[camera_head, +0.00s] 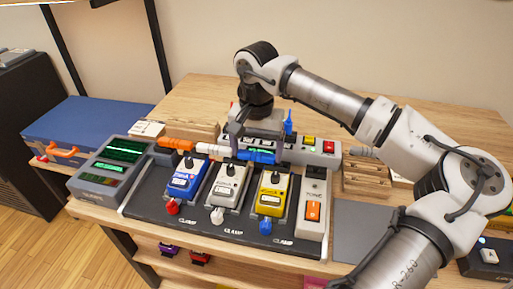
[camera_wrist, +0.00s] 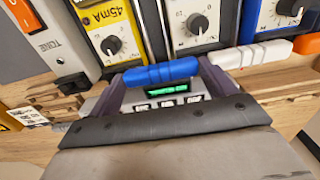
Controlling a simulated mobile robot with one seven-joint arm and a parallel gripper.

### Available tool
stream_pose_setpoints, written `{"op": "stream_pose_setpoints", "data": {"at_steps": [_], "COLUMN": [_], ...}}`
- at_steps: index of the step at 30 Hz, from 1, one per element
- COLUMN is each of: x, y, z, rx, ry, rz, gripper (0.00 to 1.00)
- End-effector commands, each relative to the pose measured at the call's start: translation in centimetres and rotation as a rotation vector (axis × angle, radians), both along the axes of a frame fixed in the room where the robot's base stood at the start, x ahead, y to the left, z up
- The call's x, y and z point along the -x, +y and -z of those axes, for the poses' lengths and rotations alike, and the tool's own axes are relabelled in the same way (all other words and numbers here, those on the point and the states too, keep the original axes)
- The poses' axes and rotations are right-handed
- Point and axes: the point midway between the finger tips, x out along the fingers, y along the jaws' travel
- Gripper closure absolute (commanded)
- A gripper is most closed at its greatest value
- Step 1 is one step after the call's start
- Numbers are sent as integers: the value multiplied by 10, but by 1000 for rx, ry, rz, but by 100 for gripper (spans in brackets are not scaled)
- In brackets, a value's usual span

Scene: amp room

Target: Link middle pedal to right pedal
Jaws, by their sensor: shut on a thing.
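The white middle pedal (camera_head: 227,187) and the yellow right pedal (camera_head: 272,194) stand side by side on the dark pedal board. Both pedals also show in the wrist view, yellow (camera_wrist: 112,35) on the left and white (camera_wrist: 190,22) beside it. My gripper (camera_wrist: 162,75) is shut on a blue connector (camera_wrist: 160,72), with a finger at each end of it. In the head view the blue connector (camera_head: 261,157) lies just behind the back edges of these two pedals. I cannot tell whether it is plugged into either pedal.
The blue left pedal (camera_head: 186,180) stands left of the white one. A white connector (camera_head: 206,149) and an orange one (camera_head: 180,144) lie in line behind the pedals. A grey unit with an orange switch (camera_head: 313,210) stands to the right, a grey display unit (camera_head: 112,170) to the left.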

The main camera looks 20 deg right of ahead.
Motion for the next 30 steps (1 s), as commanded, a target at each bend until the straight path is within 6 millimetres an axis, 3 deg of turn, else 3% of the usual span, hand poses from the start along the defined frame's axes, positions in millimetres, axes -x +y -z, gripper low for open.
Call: {"op": "stream_pose_setpoints", "data": {"at_steps": [6, 7, 11, 23, 30], "x": [0, 0, 0, -1, -1], "y": [0, 0, 0, 1, 1], "z": [-1, -1, -1, -1, -11], "rx": [0, 0, 0, -2, -1], "ry": [-2, -2, -1, -3, -3], "rz": [0, 0, 0, -2, -2], "gripper": [40, 16, 0, 0, 0]}}
